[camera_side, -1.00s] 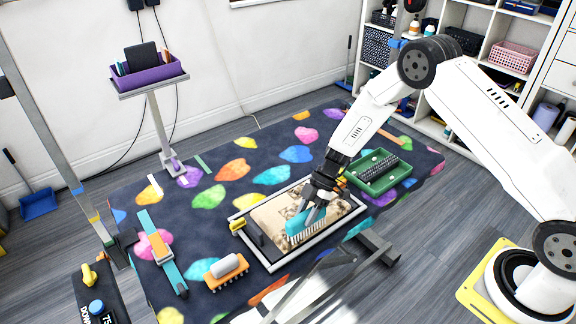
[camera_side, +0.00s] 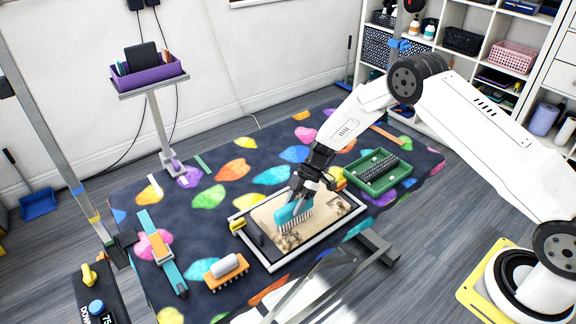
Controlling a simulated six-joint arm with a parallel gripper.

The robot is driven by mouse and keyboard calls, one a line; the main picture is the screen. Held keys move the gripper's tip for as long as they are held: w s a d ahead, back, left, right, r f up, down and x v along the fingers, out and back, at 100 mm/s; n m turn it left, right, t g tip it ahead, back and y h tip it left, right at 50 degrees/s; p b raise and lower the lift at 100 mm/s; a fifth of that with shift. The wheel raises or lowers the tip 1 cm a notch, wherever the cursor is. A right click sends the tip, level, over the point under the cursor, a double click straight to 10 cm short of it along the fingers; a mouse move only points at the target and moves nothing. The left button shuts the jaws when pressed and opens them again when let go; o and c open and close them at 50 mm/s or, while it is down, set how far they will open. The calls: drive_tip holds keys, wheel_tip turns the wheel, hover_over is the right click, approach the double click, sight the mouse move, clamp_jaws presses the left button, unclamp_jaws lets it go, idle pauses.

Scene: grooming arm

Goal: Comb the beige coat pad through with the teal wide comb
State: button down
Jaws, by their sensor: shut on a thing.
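The beige coat pad (camera_side: 270,215) lies in a white-edged frame (camera_side: 289,268) on the patterned mat. Darker brown tufts show on it near the front edge and toward the right. The teal wide comb (camera_side: 293,216) is over the middle of the pad, teeth down. Its teeth appear to be at the pad's surface, but I cannot tell how deep they reach. My gripper (camera_side: 300,193) is shut on the comb's upper part from above, and its fingers hide part of the comb and the pad behind.
A green tray (camera_side: 357,179) with a dark roller-like piece stands right of the frame. A purple bin (camera_side: 150,80) stands on a post behind.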

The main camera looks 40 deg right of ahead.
drive_tip(key=shift+w, duration=1.6)
drive_tip(key=shift+w+f, duration=0.1)
drive_tip(key=shift+w, duration=3.95)
drive_tip(key=shift+w, duration=0.1)
drive_tip(key=shift+s, duration=0.2)
drive_tip(key=shift+s+f, duration=0.2)
drive_tip(key=shift+s, duration=3.95)
drive_tip(key=shift+r, duration=0.25)
